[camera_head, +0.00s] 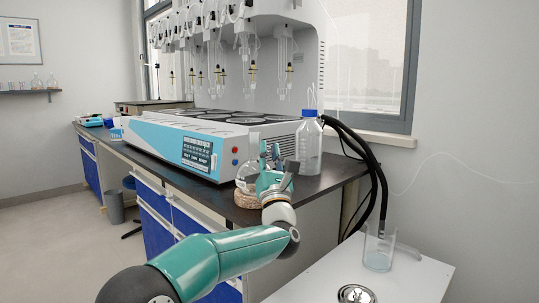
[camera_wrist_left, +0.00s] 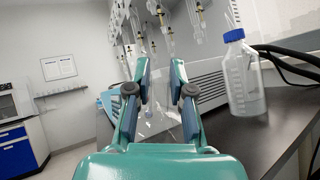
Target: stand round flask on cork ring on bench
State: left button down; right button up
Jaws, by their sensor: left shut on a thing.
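The clear round flask (camera_head: 246,174) is partly hidden behind my left gripper (camera_head: 271,158) at the front corner of the bench (camera_head: 331,182). The brown cork ring (camera_head: 247,199) lies on the bench directly below the flask. The flask's bottom is at the ring's top; I cannot tell whether its weight rests there. In the left wrist view my left gripper (camera_wrist_left: 162,78) is shut on the flask, whose clear glass (camera_wrist_left: 156,124) shows faintly between the fingers. The ring cannot be made out in that view. My right gripper is not in view.
A blue-capped bottle (camera_head: 308,148) stands close to the right of the gripper. The blue and white distiller (camera_head: 204,158) stands behind and left. Black hoses (camera_head: 380,175) hang past the bench's right end. A white table (camera_head: 415,270) with a beaker (camera_head: 379,250) is front right.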

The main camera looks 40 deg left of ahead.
pick_arm(q)
jog(key=shift+f+b, duration=0.15)
jog(key=shift+b, duration=0.3)
jog(key=c, duration=0.9)
grip_release()
jog(key=shift+c, duration=0.2)
jog(key=shift+f, duration=0.1)
jog(key=v, duration=1.2)
